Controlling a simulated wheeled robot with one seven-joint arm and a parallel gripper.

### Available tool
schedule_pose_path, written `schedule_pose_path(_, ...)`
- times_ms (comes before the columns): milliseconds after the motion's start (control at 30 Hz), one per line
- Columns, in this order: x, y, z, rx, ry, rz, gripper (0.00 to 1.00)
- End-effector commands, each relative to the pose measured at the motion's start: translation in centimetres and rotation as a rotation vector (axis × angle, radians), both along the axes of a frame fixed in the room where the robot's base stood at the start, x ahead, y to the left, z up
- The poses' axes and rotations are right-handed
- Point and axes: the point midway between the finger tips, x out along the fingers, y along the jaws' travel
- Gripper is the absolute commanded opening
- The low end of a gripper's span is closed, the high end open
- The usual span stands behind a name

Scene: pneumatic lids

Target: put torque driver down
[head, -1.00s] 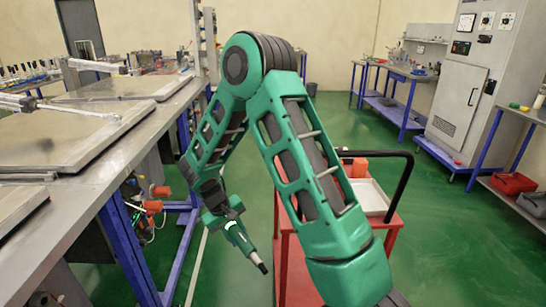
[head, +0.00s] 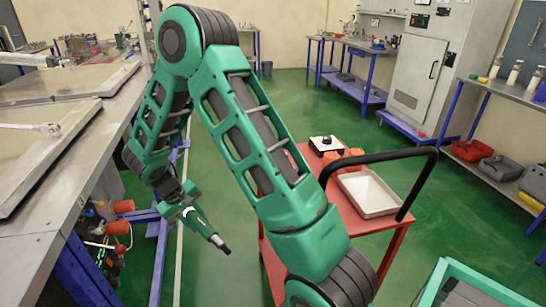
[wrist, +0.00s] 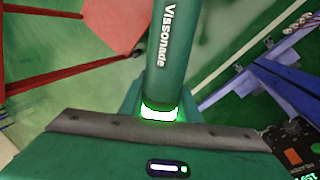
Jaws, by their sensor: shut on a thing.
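The torque driver (head: 208,230) is a slim green tool with a dark tip pointing down and to the right in the head view. My gripper (head: 186,211) is shut on it and holds it in the air, between the workbench and the red cart. In the wrist view the driver's green body (wrist: 171,50), with white lettering, rises from between the jaws of my gripper (wrist: 160,125), with a lit green ring at its base. The red cart (head: 385,240) stands to the right, partly hidden behind my arm.
The cart bears a white tray (head: 368,193), orange items (head: 345,160) and a white block with a black top (head: 325,145); its black handle (head: 392,157) arches over the right side. A long workbench (head: 75,185) runs along the left.

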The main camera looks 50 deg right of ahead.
Motion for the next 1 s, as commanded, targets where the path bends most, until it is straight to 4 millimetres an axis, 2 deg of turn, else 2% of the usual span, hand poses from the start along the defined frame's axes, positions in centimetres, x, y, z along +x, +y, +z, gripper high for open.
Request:
schedule_pose_path(267, 0.3, -0.1, 0.2, 0.000, -0.008, -0.006, 0.00)
schedule_pose_path(367, 1.1, -1.4, 0.7, -0.001, -0.038, -0.040, 0.00)
schedule_pose_path(433, 2.2, -3.1, 1.5, -0.004, -0.080, -0.082, 0.00)
schedule_pose_path(567, 4.8, -7.8, 3.8, -0.020, -0.206, -0.196, 0.00)
schedule_pose_path(700, 7.3, -13.7, 7.2, -0.066, -0.392, -0.335, 0.00)
schedule_pose_path(833, 8.9, -19.2, 10.7, -0.137, -0.581, -0.457, 0.00)
schedule_pose_path(1000, 9.7, -26.3, 15.8, -0.265, -0.829, -0.585, 0.00)
